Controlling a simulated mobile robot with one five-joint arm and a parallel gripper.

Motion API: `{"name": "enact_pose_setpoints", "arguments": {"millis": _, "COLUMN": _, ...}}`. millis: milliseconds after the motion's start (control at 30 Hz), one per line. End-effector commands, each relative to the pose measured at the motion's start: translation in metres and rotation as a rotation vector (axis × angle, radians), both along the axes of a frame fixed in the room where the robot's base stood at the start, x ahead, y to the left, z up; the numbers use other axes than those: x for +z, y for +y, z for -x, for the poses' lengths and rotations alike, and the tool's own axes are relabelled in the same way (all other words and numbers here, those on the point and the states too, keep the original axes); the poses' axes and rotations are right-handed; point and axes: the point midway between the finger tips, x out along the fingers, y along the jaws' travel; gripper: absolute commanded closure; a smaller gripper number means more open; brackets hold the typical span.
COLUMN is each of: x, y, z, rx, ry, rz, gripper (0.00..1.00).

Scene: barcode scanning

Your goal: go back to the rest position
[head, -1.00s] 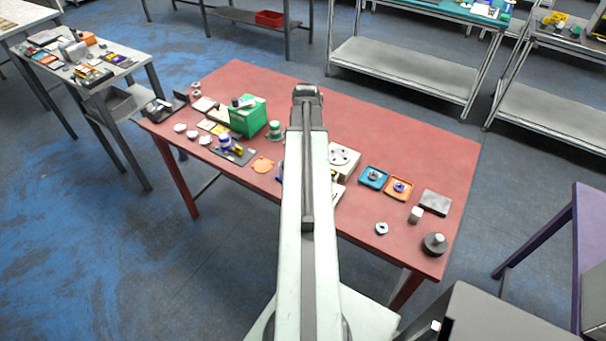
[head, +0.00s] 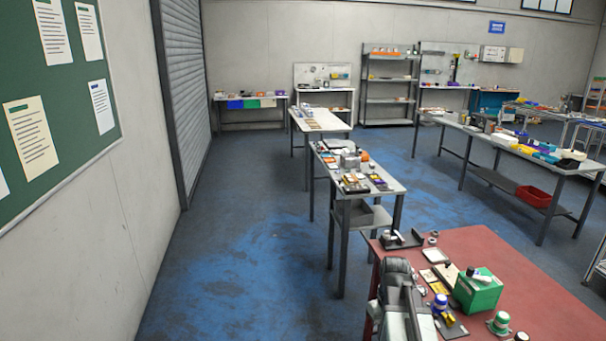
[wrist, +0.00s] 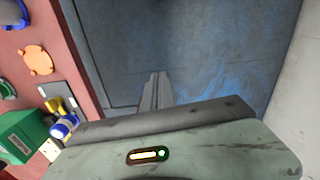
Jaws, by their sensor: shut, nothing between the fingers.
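My gripper (wrist: 158,78) shows in the wrist view as two narrow grey fingers close together, with nothing between them. It points at the blue-grey floor (wrist: 215,60), beside the red table (wrist: 82,30). In the head view my arm (head: 402,300) stands at the bottom, in front of the table's left part; the fingers cannot be made out there. The red table (head: 500,258) holds a green box (head: 478,292), a blue and white item (head: 439,304) and a green round part (head: 499,323). The green box also shows in the wrist view (wrist: 22,138).
A grey workbench (head: 388,188) with parts stands behind the red table. A green notice board (head: 75,75) and a roller shutter (head: 187,90) line the left wall. Open floor (head: 235,265) lies left of the benches.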

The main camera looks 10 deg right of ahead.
Motion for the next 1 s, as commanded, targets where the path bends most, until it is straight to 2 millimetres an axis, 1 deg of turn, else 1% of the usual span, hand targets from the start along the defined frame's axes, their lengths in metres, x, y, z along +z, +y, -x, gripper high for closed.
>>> {"name": "enact_pose_setpoints", "arguments": {"millis": 33, "x": 0.000, "y": 0.043, "z": -0.006, "rx": 0.054, "ry": 0.000, "rz": 0.000, "gripper": 1.00}}
{"name": "enact_pose_setpoints", "arguments": {"millis": 67, "x": 0.000, "y": 0.066, "z": -0.008, "rx": 0.076, "ry": 0.000, "rz": 0.000, "gripper": 1.00}}
{"name": "enact_pose_setpoints", "arguments": {"millis": 100, "x": 0.000, "y": 0.094, "z": -0.009, "rx": 0.101, "ry": 0.000, "rz": 0.000, "gripper": 1.00}}
{"name": "enact_pose_setpoints", "arguments": {"millis": 200, "x": 0.000, "y": 0.153, "z": -0.006, "rx": 0.135, "ry": 0.000, "rz": 0.000, "gripper": 1.00}}
{"name": "enact_pose_setpoints", "arguments": {"millis": 267, "x": 0.000, "y": 0.179, "z": -0.001, "rx": 0.131, "ry": 0.000, "rz": 0.000, "gripper": 1.00}}
{"name": "enact_pose_setpoints", "arguments": {"millis": 300, "x": 0.000, "y": 0.192, "z": 0.006, "rx": 0.101, "ry": 0.001, "rz": 0.000, "gripper": 1.00}}
{"name": "enact_pose_setpoints", "arguments": {"millis": 333, "x": 0.000, "y": 0.190, "z": 0.010, "rx": 0.049, "ry": 0.001, "rz": 0.001, "gripper": 1.00}}
{"name": "enact_pose_setpoints", "arguments": {"millis": 400, "x": 0.000, "y": 0.187, "z": 0.011, "rx": -0.035, "ry": 0.000, "rz": 0.001, "gripper": 1.00}}
{"name": "enact_pose_setpoints", "arguments": {"millis": 500, "x": 0.000, "y": 0.186, "z": 0.010, "rx": -0.092, "ry": 0.000, "rz": 0.000, "gripper": 1.00}}
{"name": "enact_pose_setpoints", "arguments": {"millis": 1000, "x": 0.000, "y": 0.186, "z": 0.009, "rx": -0.101, "ry": 0.000, "rz": 0.000, "gripper": 1.00}}
